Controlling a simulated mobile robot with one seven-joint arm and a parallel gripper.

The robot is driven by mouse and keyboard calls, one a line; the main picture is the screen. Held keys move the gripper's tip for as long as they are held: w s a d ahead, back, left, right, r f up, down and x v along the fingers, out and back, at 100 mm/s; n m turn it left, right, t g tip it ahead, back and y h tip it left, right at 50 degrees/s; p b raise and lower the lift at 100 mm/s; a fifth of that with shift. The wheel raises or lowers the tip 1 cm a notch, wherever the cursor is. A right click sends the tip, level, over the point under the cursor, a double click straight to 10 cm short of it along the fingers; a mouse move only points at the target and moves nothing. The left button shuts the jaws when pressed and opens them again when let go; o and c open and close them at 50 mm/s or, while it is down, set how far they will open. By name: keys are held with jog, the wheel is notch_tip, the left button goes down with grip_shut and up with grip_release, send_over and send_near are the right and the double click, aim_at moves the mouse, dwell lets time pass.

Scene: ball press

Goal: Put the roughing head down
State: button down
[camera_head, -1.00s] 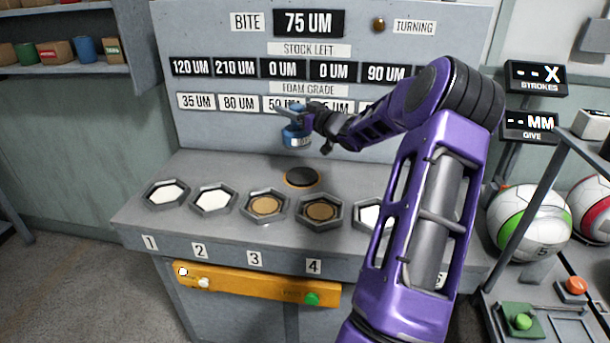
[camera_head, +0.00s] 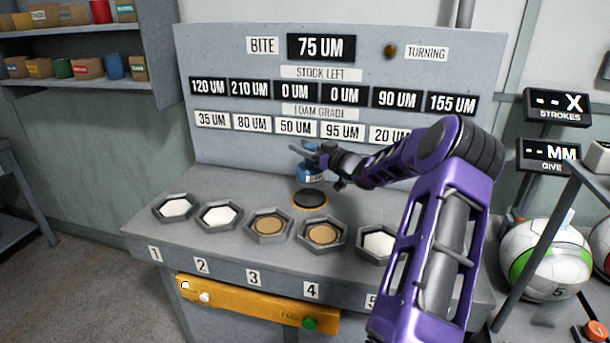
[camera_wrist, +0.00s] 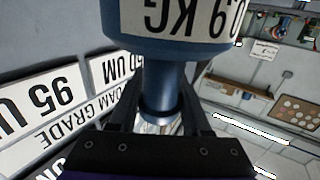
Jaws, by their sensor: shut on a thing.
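The roughing head is a blue piece with a narrow neck and a wider body (camera_head: 311,173). In the wrist view its blue body (camera_wrist: 185,47) carries a white label reading "0.9 KG". My gripper (camera_head: 322,156) is shut on its neck; the wrist view shows both fingers (camera_wrist: 160,115) on either side of it. The head hangs above a round dark pad with an orange rim (camera_head: 310,199) on the grey bench. A small gap seems to lie between them.
Hexagonal cups stand in a row in front; cups 1 (camera_head: 174,207) and 2 (camera_head: 219,215) hold white discs, cups 3 (camera_head: 268,227) and 4 (camera_head: 322,234) brown ones. A panel of readouts (camera_head: 290,65) rises behind. A yellow bar with buttons (camera_head: 250,300) crosses the bench front.

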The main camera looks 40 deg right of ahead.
aim_at(321, 173)
jog(key=shift+f+b, duration=0.3)
jog(key=shift+f, duration=2.45)
jog(key=shift+f, duration=0.15)
jog(key=shift+c, duration=1.8)
grip_release()
jog(key=shift+f, duration=0.15)
jog(key=shift+r, duration=0.25)
jog(key=s, duration=0.2)
jog(key=s+d, duration=0.1)
jog(key=s, duration=0.4)
jog(key=shift+s+d+f, duration=0.1)
jog(key=shift+s+d, duration=0.05)
jog(key=shift+s, duration=0.1)
